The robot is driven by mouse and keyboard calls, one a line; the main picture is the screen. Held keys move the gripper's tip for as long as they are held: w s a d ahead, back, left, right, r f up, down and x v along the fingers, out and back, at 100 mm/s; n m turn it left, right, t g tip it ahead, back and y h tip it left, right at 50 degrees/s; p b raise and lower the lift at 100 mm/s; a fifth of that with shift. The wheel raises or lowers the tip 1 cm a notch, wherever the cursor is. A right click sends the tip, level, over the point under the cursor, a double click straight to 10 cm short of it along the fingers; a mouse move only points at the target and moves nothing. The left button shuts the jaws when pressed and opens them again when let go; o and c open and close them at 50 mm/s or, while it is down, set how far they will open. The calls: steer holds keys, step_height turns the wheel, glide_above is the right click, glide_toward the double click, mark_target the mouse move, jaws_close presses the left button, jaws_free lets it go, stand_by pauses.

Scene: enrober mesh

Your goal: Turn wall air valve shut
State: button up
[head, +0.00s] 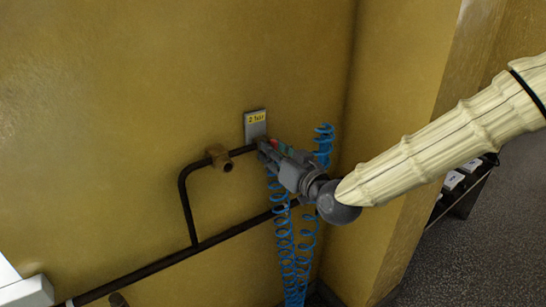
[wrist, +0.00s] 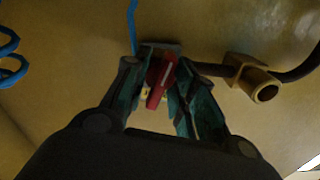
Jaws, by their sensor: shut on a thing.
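The wall air valve has a red handle (wrist: 159,80), which shows in the wrist view between the fingers of my gripper (wrist: 154,88). The gripper is shut on this handle. In the head view my gripper (head: 268,148) reaches the valve from the right, at the end of the dark pipe, and mostly hides the valve body. A small bit of red shows there beside the fingers. The handle looks slightly tilted in the wrist view.
A brass fitting (head: 221,158) sits on the dark pipe (head: 188,205) left of the valve. A grey plate with a yellow label (head: 255,125) is on the wall just above. Blue coiled hose (head: 285,235) hangs below and behind my gripper. A wall corner stands close at right.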

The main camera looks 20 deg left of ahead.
steer(key=shift+n+b, duration=0.35)
steer(key=shift+n, duration=0.75)
steer(key=o, duration=0.7)
steer(key=shift+c, duration=0.2)
steer(key=v, duration=1.2)
